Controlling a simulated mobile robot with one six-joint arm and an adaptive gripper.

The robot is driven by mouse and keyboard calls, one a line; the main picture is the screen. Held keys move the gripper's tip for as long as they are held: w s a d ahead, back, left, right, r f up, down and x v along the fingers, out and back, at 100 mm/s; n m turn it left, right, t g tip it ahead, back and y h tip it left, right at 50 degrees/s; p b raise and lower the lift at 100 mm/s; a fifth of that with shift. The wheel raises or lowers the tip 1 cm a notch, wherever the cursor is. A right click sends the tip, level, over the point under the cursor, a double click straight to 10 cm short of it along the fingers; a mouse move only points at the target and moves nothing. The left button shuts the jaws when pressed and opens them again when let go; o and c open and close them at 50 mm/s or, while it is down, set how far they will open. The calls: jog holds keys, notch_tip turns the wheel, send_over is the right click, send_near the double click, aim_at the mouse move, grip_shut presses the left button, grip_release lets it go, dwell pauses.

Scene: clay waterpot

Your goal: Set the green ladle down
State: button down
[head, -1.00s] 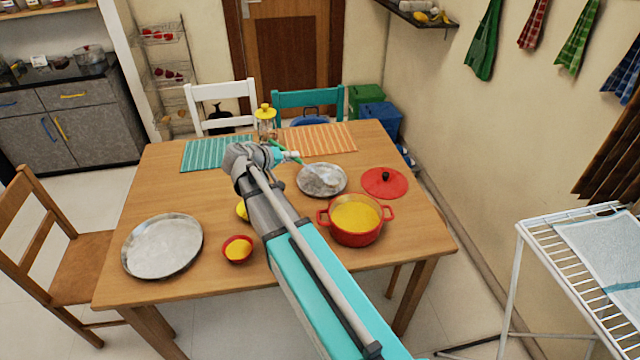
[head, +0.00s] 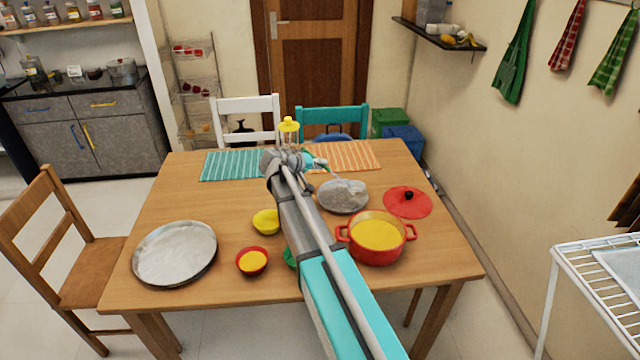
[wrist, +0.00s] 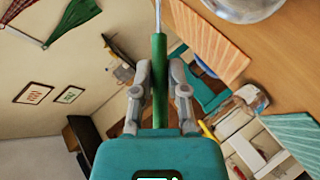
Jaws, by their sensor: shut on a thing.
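My gripper (head: 310,160) is shut on the green handle of the ladle; the handle stands between both fingers in the wrist view (wrist: 159,75). In the head view the green ladle (head: 326,167) slants down to the right from my gripper, and its pale metal end overlaps the round metal plate (head: 336,205). I cannot tell whether it touches the plate. In the wrist view the ladle's metal shaft runs out at the top edge, so its bowl is hidden there.
A red pot (head: 377,251) with yellow contents and a red lid (head: 407,203) stand right of my arm. Left are a yellow bowl (head: 266,222), red bowl (head: 253,262) and large tray (head: 175,253). A yellow-topped jar (head: 289,128) stands behind my gripper. Bare table lies centre-left.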

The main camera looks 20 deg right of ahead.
jog(key=shift+w+d+f+b, duration=0.25)
jog(key=shift+w+f+b, duration=0.2)
jog(key=shift+f, duration=0.1)
jog(key=shift+w+d+f+b, duration=0.3)
jog(key=shift+f+b, duration=0.15)
jog(key=shift+f, duration=0.15)
jog(key=shift+w+d+f+b, duration=0.25)
jog(key=shift+w+f+b, duration=0.2)
jog(key=shift+f, duration=0.1)
jog(key=shift+w+d+f+b, duration=0.1)
jog(key=shift+w+f+b, duration=0.05)
jog(key=shift+f+b, duration=0.9)
jog(key=shift+w+d+f+b, duration=0.1)
jog(key=shift+f+b, duration=0.85)
jog(key=shift+f, duration=0.05)
jog(key=shift+f, duration=0.1)
jog(key=c, duration=0.7)
grip_release()
jog(key=shift+o, duration=0.2)
